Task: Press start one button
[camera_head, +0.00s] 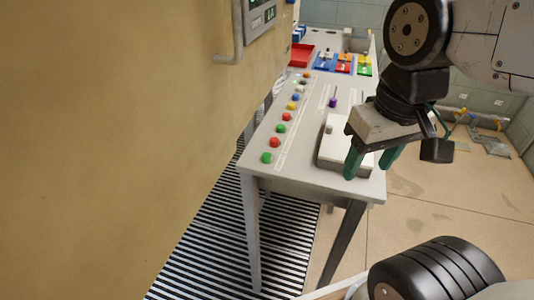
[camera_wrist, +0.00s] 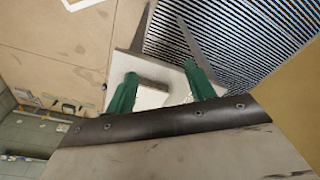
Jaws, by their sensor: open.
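A row of coloured buttons runs along the left edge of the pale table (camera_head: 310,178). From the near end they include a green button (camera_head: 267,157), a red button (camera_head: 274,142), a second green button (camera_head: 281,129) and a second red button (camera_head: 287,117). Their labels are too small to read, so I cannot tell which is start one. My gripper (camera_head: 372,161) is open and empty, to the right of the buttons, by the table's near right corner. In the wrist view its green fingers (camera_wrist: 160,70) stand apart, with no buttons visible between them.
A whitish box (camera_head: 331,150) lies on the table beside my gripper, partly hidden. A purple knob (camera_head: 333,102) stands behind it. A red tray (camera_head: 302,54) and coloured blocks (camera_head: 344,64) are at the far end. A tan wall (camera_head: 110,130) closes the left side.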

